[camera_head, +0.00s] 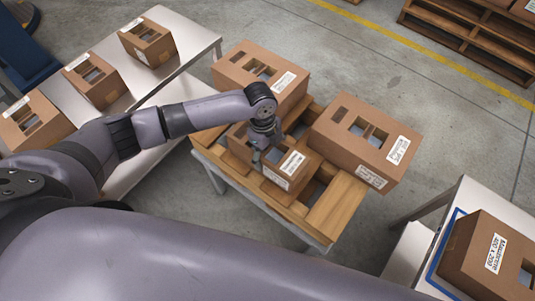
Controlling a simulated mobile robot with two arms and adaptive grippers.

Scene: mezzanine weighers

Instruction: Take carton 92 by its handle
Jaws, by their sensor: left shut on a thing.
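A small brown carton (283,179) with white labels sits on the wooden pallet-topped stand (333,207), between two larger cartons. My left gripper (259,155) comes down onto the top of this small carton and is shut on it, at its handle. The fingertips are partly hidden by the wrist and the carton top. The label print is too small to read, so I cannot confirm the number 92. My right gripper is not in view.
Larger cartons stand close behind (245,68) and right (370,145) of the small one. Several cartons (97,90) line the grey table (185,40) at left. Another carton (470,250) sits on a blue-edged surface at lower right. Grey floor lies beyond.

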